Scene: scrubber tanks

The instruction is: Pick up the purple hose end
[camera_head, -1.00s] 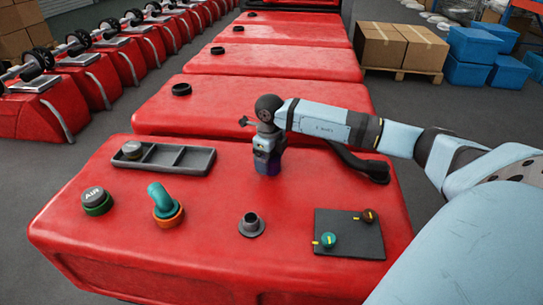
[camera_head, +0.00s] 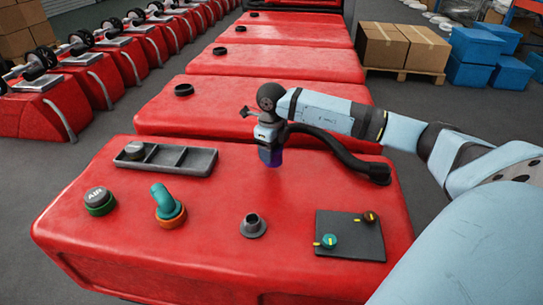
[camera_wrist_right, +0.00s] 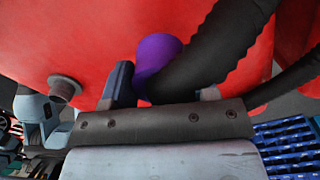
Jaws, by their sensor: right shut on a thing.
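The purple hose end (camera_wrist_right: 154,55) shows in the right wrist view between the fingers of my right gripper (camera_wrist_right: 160,88). A black corrugated hose (camera_wrist_right: 215,50) runs from it. In the head view my right gripper (camera_head: 269,152) points down above the middle of the red tank top (camera_head: 190,235). The purple end (camera_head: 271,158) shows only a little there, at the fingertips. The black hose (camera_head: 345,157) arches from the gripper to a black fitting at the tank's right edge. The right gripper is shut on the purple hose end. My left gripper is not in view.
The tank top also holds a grey divided tray (camera_head: 165,158), a green AIR cap (camera_head: 99,201), a teal elbow on an orange ring (camera_head: 168,203), a bare grey port (camera_head: 252,225) and a dark panel with two knobs (camera_head: 350,235). More red tanks stand behind.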

